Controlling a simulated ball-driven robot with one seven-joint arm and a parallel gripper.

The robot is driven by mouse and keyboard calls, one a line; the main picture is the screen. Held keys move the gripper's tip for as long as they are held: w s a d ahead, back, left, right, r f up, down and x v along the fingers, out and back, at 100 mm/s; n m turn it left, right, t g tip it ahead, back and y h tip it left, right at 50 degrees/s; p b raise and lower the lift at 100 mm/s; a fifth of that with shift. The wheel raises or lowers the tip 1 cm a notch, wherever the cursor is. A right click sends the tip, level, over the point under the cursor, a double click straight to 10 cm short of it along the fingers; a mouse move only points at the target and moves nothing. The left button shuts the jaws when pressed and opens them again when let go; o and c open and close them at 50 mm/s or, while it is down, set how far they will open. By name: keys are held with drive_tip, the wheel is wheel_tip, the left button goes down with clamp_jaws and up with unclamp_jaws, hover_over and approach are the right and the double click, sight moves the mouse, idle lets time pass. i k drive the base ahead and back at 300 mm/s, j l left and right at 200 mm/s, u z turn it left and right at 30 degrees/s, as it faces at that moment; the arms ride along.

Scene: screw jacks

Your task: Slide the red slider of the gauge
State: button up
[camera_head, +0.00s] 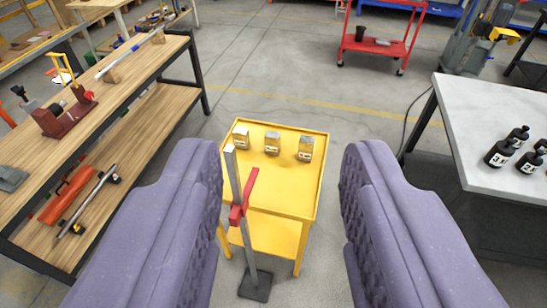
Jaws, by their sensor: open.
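The gauge (248,250) is a grey upright post on a dark square base, standing on the floor in front of the yellow table. The red slider (237,214) sits around the post about midway up, with a red arm reaching up to the right. My gripper (282,165) is open, with one thick purple finger on each side of the picture. The gauge shows between the fingers, closer to the left one. The slider appears apart from both fingers, with nothing held between them.
The yellow table (314,200) carries three small metal blocks, one of them the middle block (272,144). A wooden workbench (140,78) with tools stands left. A grey-topped table (470,120) with black bottles stands right. A red cart (385,50) stands behind, with open floor before it.

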sight(237, 212)
drive_tip(key=k+l+u, duration=0.15)
drive_tip(key=l, duration=0.25)
drive_tip(key=k+l+u, duration=0.1)
drive_tip(key=l, duration=0.3)
drive_tip(key=k+l+u, duration=0.15)
drive_tip(key=l, duration=0.25)
drive_tip(key=k+l+u, duration=0.15)
drive_tip(key=l, duration=0.25)
